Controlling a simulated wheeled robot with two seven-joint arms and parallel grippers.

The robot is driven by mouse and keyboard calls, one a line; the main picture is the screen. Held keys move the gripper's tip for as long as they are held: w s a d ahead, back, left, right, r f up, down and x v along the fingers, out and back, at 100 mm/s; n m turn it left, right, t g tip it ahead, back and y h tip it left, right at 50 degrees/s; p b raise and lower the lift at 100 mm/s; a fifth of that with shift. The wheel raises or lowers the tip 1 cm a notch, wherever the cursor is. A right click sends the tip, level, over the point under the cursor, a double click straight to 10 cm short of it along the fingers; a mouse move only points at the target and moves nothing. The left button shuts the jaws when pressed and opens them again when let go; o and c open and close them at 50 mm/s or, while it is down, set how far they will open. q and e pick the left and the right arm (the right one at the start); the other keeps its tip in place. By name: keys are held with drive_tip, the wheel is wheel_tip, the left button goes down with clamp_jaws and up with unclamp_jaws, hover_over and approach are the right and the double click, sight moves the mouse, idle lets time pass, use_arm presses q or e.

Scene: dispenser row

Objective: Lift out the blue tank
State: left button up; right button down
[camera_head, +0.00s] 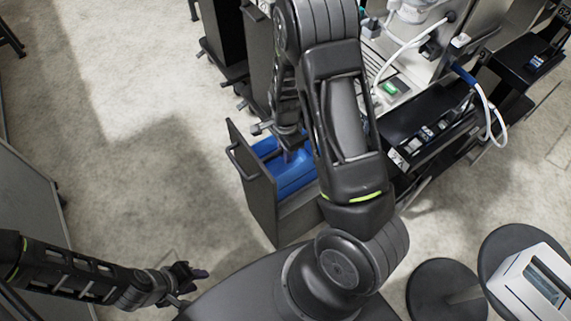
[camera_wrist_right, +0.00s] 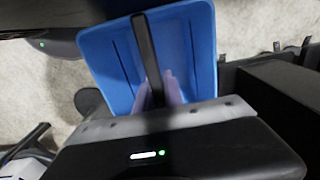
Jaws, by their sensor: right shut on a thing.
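The blue tank (camera_head: 292,178) sits in an open dark drawer (camera_head: 250,190) in the head view. My right arm reaches down over it and hides part of it. My right gripper (camera_head: 290,150) is at the tank's top, shut on it. In the right wrist view the blue tank (camera_wrist_right: 108,65) fills the upper middle, with a dark bar (camera_wrist_right: 145,50) across it. The right gripper's fingers (camera_wrist_right: 163,92) meet at that bar, where the exact contact is blurred. My left gripper (camera_head: 192,279) is low at the left, away from the drawer, and its finger gap is unclear.
The drawer's tall front panel with its handle stands left of the tank. Dark units with cables and connectors (camera_head: 430,130) stand close on the right. A white device (camera_head: 535,285) on a round stand is at the lower right. The floor at left is clear.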

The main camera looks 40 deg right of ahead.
drive_tip(key=shift+r, duration=0.1)
idle(0.3)
wheel_tip(320, 180, up, 28)
drive_tip(key=p, duration=0.3)
idle(0.6)
drive_tip(key=shift+p, duration=0.3)
